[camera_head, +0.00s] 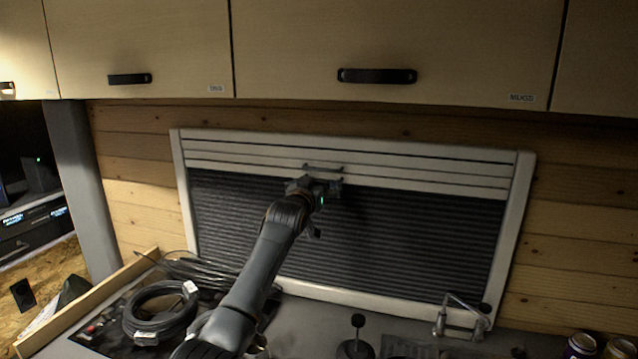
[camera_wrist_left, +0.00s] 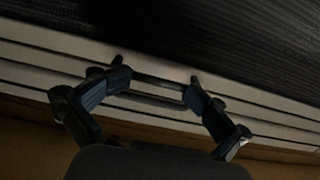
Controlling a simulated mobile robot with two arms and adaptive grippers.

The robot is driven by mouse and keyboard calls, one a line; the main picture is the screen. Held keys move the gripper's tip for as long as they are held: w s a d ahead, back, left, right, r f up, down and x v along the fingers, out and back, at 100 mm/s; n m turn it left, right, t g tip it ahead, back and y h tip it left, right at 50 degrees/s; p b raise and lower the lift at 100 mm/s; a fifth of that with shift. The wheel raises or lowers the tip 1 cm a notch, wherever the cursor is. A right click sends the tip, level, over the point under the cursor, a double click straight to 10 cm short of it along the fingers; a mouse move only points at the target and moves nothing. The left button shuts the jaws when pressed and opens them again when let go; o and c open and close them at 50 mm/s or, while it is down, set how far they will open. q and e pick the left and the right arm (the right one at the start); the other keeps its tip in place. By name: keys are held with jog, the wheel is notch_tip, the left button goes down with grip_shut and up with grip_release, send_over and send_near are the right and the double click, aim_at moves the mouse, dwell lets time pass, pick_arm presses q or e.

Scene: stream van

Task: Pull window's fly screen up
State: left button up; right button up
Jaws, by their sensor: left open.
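The window (camera_head: 526,185) has a white frame on the wooden wall. Its dark pleated fly screen (camera_head: 420,240) covers the lower, larger part of the opening and also fills the top of the left wrist view (camera_wrist_left: 230,35). White slats (camera_head: 430,172) cover the top part, with a small dark handle (camera_head: 323,168) near their middle. My left gripper (camera_head: 315,184) is at the slats, just below this handle. In the left wrist view my left gripper (camera_wrist_left: 152,80) is open, its fingertips on either side of a bar-like handle (camera_wrist_left: 160,82). Contact cannot be told. My right gripper is out of view.
Wooden cabinets (camera_head: 390,40) with black handles hang above the window. Cans (camera_head: 582,346) stand at the lower right.

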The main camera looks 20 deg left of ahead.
pick_arm(q)
jog(key=shift+s+r, duration=0.2)
jog(key=shift+s, duration=0.25)
jog(key=shift+f, duration=0.1)
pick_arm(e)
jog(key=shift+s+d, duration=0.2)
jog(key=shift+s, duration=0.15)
pick_arm(q)
jog(key=s, duration=1.2)
jog(key=shift+a, duration=0.2)
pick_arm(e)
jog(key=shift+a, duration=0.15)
